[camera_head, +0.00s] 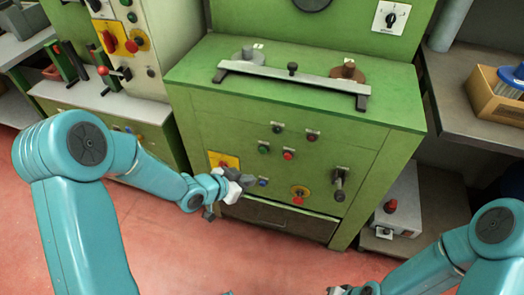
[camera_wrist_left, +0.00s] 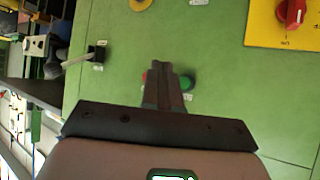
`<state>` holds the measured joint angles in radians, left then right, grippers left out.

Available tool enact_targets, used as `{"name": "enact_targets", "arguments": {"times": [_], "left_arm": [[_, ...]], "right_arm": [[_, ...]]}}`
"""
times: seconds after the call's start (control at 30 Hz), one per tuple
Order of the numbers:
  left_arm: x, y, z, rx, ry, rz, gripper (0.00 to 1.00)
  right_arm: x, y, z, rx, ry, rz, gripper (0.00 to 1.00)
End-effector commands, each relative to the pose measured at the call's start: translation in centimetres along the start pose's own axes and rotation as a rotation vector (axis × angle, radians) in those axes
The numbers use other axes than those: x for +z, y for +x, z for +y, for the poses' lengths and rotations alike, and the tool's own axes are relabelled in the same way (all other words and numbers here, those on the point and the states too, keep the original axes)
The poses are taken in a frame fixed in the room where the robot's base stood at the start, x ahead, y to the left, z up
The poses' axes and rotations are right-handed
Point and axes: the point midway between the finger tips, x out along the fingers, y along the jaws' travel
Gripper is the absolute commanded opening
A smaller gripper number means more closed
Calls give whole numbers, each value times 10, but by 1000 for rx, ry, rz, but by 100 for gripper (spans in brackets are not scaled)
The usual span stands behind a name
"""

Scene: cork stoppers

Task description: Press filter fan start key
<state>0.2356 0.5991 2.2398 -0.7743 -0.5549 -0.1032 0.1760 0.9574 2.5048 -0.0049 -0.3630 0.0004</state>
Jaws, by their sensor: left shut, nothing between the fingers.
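The green machine's front panel (camera_head: 222,128) carries several small keys. A green key (camera_head: 264,149) and a red key (camera_head: 288,155) sit side by side mid-panel; I cannot read which is the filter fan start key. My left gripper (camera_head: 248,177) is shut and empty, in front of the panel's lower left. In the left wrist view, its closed fingertips (camera_wrist_left: 168,72) point at the panel between the green key (camera_wrist_left: 188,82) and the red key (camera_wrist_left: 145,78), partly covering both. Contact cannot be told. My right gripper (camera_head: 340,291) barely shows at the bottom edge; its fingers are unclear.
A yellow plate with a red knob (camera_wrist_left: 291,12) lies right of the fingers in the wrist view. A grey box (camera_head: 398,205) stands at right.

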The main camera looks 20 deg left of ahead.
Motion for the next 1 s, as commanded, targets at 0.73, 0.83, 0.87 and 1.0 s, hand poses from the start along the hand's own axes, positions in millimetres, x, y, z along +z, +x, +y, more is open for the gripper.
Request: {"name": "enact_targets", "arguments": {"times": [0.73,0.83,0.87,1.0], "left_arm": [[-39,53,-40,1,0,0,0],[-39,53,-40,0,0,0,0],[-39,53,-40,0,0,0,0],[-39,53,-40,0,0,0,0]], "right_arm": [[1,-32,-11,0,0,0,0],[1,-32,-11,0,0,0,0],[1,-31,-11,0,0,0,0],[1,-31,-11,0,0,0,0]]}}
